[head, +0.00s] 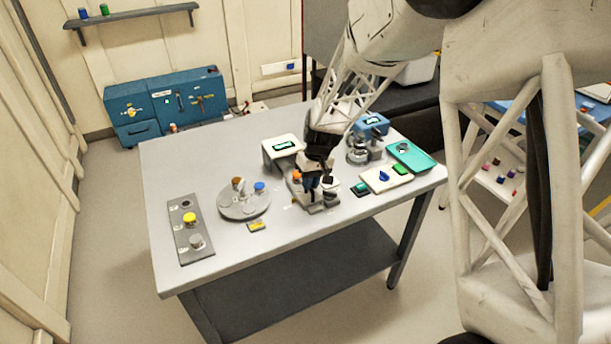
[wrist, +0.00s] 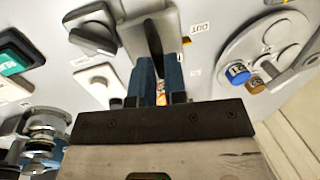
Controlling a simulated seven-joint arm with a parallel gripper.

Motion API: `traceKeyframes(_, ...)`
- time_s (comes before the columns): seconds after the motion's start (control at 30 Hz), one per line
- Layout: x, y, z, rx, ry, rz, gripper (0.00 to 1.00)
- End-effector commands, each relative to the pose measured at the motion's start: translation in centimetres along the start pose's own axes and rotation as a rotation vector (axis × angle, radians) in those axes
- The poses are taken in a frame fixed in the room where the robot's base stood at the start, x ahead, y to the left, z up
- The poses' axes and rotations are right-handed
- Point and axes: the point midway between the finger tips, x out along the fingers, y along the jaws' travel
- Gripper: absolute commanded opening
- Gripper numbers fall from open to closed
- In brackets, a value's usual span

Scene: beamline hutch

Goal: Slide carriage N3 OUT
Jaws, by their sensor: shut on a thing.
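My gripper (head: 318,185) is over the front middle of the grey table, at a small grey slide unit (head: 327,207). In the wrist view, the blue fingers of my gripper (wrist: 159,68) are closed around a dark upright handle (wrist: 153,38). The handle stands on a grey block (wrist: 173,25), which I take for the carriage; no N3 marking can be read. A white label reading OUT (wrist: 199,27) lies beside the block. The fingers hide the lower end of the handle and part of the block.
A round grey turntable (head: 243,201) with a blue-capped vial (head: 259,187) stands close to the left. A grey strip (head: 190,232) with a yellow knob lies further left. A white box with a display (head: 284,150), a metal fixture (head: 358,150) and a teal tray (head: 411,156) stand nearby.

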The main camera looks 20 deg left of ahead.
Motion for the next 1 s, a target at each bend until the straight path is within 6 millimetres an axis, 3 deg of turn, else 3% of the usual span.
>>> traceKeyframes(0.47,-0.04,-0.02,1.16,0.0,-0.001,-0.001,0.0)
traceKeyframes(0.5,-0.03,-0.02,1.16,0.0,-0.002,-0.001,0.19)
traceKeyframes(0.63,-0.02,-0.02,1.11,0.0,-0.001,0.0,0.38)
traceKeyframes(1.0,-0.25,-0.01,1.03,0.0,0.001,0.0,0.38)
